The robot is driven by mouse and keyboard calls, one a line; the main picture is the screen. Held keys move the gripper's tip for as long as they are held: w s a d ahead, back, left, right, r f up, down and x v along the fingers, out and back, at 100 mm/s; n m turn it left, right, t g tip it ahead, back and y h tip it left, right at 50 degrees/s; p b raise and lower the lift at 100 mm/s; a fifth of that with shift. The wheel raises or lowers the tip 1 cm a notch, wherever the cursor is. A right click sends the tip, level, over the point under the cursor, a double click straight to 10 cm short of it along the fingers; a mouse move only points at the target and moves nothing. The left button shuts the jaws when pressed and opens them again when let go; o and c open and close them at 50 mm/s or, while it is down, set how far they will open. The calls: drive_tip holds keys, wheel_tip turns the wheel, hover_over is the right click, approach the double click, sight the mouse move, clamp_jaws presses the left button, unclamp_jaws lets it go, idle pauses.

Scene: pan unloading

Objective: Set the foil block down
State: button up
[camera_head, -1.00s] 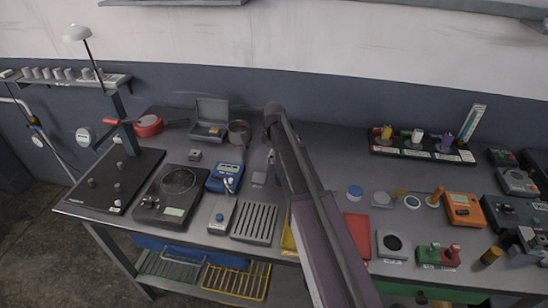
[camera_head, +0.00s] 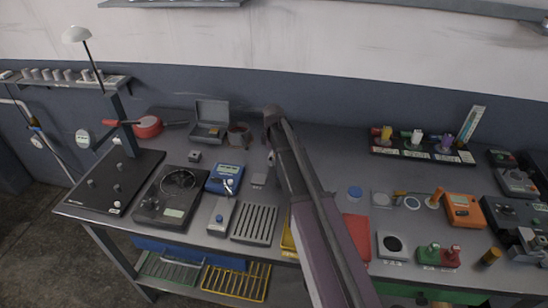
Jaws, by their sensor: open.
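My gripper (camera_head: 271,157) shows only in part beside the upper end of my arm, above the back middle of the bench. It is open, and my arm hides much of it. I cannot tell for certain which thing is the foil block. A small grey block (camera_head: 195,156) sits on the bench left of my gripper, and a flat grey piece (camera_head: 259,180) lies just below it in the picture. Nothing is clearly seen between the fingers. A dark instrument with a round ring on top (camera_head: 150,204) stands at the left.
A blue meter (camera_head: 225,171), an open grey case (camera_head: 211,112) and a slotted grey rack (camera_head: 255,224) stand close by on the left. A red pan (camera_head: 148,126) is at the back left. My arm crosses the bench middle. Bare bench (camera_head: 335,150) lies right of it.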

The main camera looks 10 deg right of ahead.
wheel_tip(320, 180, up, 12)
drive_tip(key=p, duration=1.2)
idle(0.7)
drive_tip(key=s+m, duration=1.3)
drive_tip(key=s, duration=1.1)
drive_tip(key=shift+d+m, duration=0.15)
drive_tip(key=shift+m, duration=0.15)
